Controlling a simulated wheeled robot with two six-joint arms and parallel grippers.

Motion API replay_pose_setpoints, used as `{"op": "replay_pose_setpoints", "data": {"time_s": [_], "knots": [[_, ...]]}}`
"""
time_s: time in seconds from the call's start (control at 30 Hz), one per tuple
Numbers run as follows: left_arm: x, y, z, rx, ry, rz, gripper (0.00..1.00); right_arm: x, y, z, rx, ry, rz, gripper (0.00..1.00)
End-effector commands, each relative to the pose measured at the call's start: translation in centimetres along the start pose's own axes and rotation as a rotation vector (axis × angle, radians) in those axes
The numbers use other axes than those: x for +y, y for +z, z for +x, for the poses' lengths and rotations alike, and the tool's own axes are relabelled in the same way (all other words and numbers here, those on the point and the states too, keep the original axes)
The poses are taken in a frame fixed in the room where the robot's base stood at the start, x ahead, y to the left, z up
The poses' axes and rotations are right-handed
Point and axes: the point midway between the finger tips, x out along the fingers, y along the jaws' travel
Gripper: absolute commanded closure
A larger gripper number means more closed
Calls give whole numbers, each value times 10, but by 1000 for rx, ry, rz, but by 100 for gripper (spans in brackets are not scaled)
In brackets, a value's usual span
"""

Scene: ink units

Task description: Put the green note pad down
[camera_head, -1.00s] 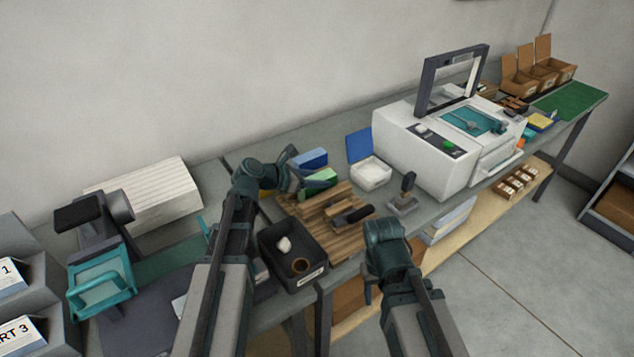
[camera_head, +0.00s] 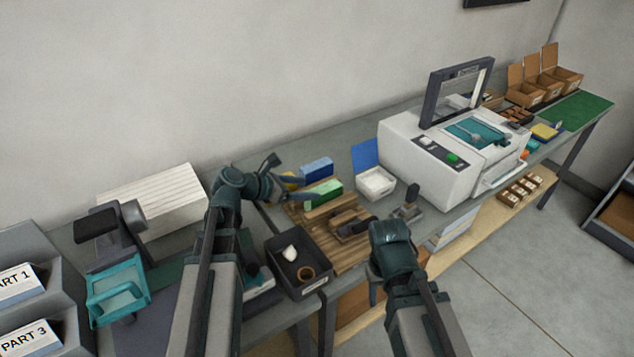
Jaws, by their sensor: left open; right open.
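The green note pad (camera_head: 322,193) sits at the back of the slatted wooden board (camera_head: 340,257), in front of a blue block (camera_head: 316,168). My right gripper (camera_head: 374,283) points down in front of the table's near edge, to the right of the wooden board. It is open, and I see nothing in it.
A stamp (camera_head: 408,205), an open blue-lidded white box (camera_head: 375,184) and a white printer (camera_head: 410,155) stand to the right. A stack of white paper (camera_head: 150,190) is at the left.

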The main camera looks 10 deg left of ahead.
Motion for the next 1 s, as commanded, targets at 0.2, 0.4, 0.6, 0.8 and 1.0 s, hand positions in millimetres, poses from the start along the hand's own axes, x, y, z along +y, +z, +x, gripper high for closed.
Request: {"op": "replay_pose_setpoints", "data": {"time_s": [0.2,0.4,0.6,0.8,1.0], "knots": [[0,2,-35,0,1,-1,20,2,1,-19,0,0,0,50],[0,0,-46,1,-1,0,20,2,1,-22,0,0,0,50],[0,-1,-46,1,-2,0,20,2,1,-22,0,0,0,50],[0,0,-46,1,-2,0,20,2,1,-22,0,0,0,50],[0,10,-52,1,-2,0,20,3,2,-33,0,0,0,50]]}}
